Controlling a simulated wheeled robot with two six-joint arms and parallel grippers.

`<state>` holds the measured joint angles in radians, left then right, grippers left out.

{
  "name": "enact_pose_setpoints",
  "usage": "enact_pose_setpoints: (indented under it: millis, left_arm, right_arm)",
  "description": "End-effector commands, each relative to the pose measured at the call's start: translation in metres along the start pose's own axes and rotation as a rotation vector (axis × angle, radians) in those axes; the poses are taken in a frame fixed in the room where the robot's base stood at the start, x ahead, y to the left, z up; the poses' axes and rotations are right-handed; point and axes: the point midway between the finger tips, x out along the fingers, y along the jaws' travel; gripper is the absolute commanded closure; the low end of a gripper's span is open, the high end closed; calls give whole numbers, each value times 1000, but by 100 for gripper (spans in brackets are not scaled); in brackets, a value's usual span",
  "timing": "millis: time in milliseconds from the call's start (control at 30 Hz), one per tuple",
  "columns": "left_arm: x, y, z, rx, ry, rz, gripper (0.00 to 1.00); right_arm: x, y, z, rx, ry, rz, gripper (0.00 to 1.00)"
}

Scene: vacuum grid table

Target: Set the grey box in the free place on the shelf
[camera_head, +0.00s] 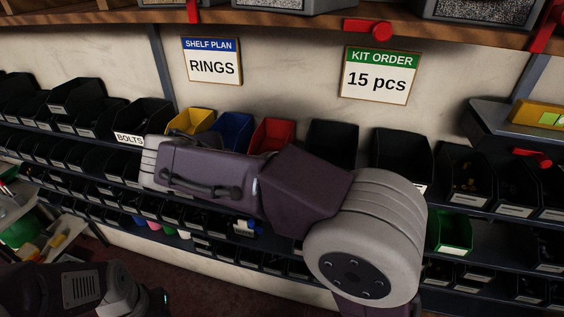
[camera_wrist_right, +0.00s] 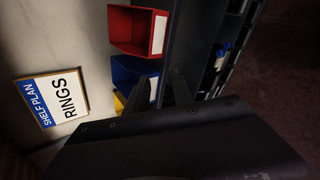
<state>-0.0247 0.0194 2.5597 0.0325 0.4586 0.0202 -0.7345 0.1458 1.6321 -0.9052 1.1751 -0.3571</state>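My right arm crosses the middle of the head view in front of the shelf, and its gripper end is hidden there. In the right wrist view a large dark surface fills the bottom. I cannot tell whether it is my own gripper body or a held box. Thin dark shapes that may be the right gripper's fingers (camera_wrist_right: 177,86) show near the blue bin. My left arm is at the lower left of the head view, with its fingers not visible. I cannot pick out the grey box with certainty. The free place is not clearly visible behind my arm.
The shelf row has a yellow bin (camera_head: 192,120), blue bin (camera_head: 233,129), red bin (camera_head: 272,134) and black bins (camera_head: 402,155). Signs reading RINGS (camera_head: 212,65) and 15 pcs (camera_head: 378,78) hang above. A yellow box (camera_head: 538,113) is at the right.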

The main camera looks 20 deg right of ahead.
Motion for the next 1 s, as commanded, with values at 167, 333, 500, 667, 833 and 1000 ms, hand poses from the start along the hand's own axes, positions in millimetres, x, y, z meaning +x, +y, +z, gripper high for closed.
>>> enact_pose_setpoints:
  millis: [167, 333, 500, 667, 833, 1000]
  left_arm:
    - [0, 0, 0, 0, 0, 0, 67]
    - [0, 0, 0, 0, 0, 0, 67]
    - [0, 0, 0, 0, 0, 0, 67]
    - [0, 0, 0, 0, 0, 0, 67]
    - [0, 0, 0, 0, 0, 0, 67]
    - [26, 0, 3, 0, 0, 0, 67]
  right_arm:
    - [85, -183, 69, 560, -65, -552, 71]
    - [86, -284, 100, 1160, -216, -788, 71]
    - [84, -308, 108, 1359, -280, -821, 71]
    - [84, -308, 107, 1357, -280, -822, 100]
    - [84, -308, 107, 1354, -279, -822, 100]
    - [100, -328, 101, 1352, -279, -822, 100]
